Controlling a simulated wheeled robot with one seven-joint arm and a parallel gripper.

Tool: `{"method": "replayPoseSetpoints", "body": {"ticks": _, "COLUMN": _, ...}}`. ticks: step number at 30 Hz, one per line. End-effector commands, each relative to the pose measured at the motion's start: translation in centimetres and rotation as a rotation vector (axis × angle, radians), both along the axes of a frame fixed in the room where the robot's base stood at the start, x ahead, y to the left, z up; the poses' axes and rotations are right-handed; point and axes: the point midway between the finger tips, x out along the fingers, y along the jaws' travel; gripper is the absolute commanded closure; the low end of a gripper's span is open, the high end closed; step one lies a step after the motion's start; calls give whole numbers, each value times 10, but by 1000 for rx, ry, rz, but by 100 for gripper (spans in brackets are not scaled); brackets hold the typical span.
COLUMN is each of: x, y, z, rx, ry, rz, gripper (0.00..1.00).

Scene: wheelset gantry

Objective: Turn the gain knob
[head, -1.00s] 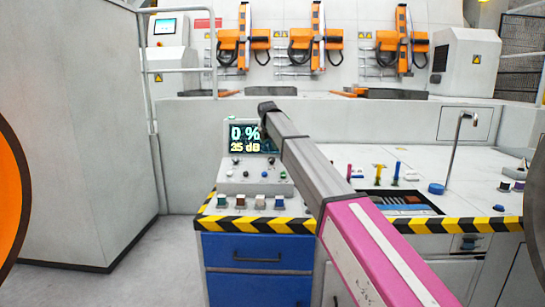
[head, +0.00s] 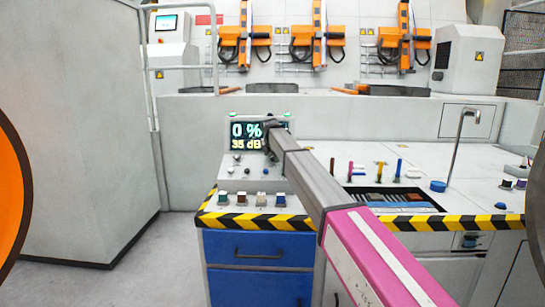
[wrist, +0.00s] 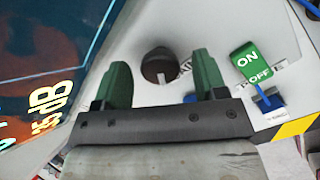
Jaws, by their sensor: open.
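A console with a screen (head: 246,130) reading "0 %" and "35 dB" stands on the bench in the head view; the screen also shows at the left of the wrist view (wrist: 50,60). My gripper (wrist: 160,88) has two green fingers, spread apart and empty. A round dark knob (wrist: 158,66) lies just beyond the fingertips, roughly between them in the picture. In the head view my gripper (head: 271,150) is over the console's right side, partly hidden by my arm.
A green ON/OFF switch (wrist: 248,60) and a blue lever (wrist: 268,98) are right of the knob in the wrist view. Several small controls line the console's front. A tool tray (head: 440,209) and a bent metal pipe (head: 456,145) are on the bench at right.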

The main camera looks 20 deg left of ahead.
Motion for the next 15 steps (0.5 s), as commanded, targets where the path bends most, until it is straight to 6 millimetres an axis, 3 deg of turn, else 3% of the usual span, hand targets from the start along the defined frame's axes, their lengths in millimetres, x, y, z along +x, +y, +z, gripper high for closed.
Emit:
{"method": "replayPoseSetpoints", "body": {"ticks": 6, "x": 0, "y": 0, "z": 0, "rx": 0, "ry": 0, "rz": 0, "gripper": 38}}
{"method": "replayPoseSetpoints", "body": {"ticks": 10, "x": 0, "y": 0, "z": 0, "rx": 0, "ry": 0, "rz": 0, "gripper": 80}}
{"method": "replayPoseSetpoints", "body": {"ticks": 15, "x": 0, "y": 0, "z": 0, "rx": 0, "ry": 0, "rz": -1, "gripper": 84}}
